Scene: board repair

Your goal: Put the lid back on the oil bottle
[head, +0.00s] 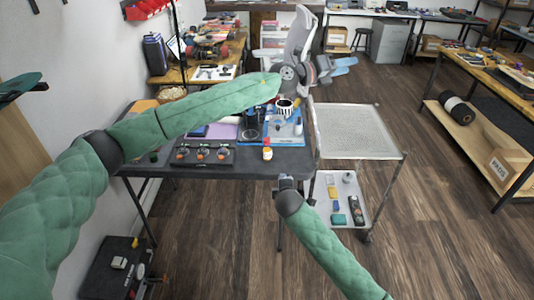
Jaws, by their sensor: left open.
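A small white and yellow bottle (267,154) with a reddish top stands near the front edge of the dark table (255,163). It may be the oil bottle. It is too small to tell whether the reddish top is a lid. I cannot make out a separate lid. My right gripper (285,180) is in front of the table edge, below and to the right of the bottle. Its jaws are unclear.
A dark panel with three knobs (203,153) lies left of the bottle. Blue items (285,134) lie behind it. A grey cart (358,132) stands to the right, with small things on its lower shelf (340,212).

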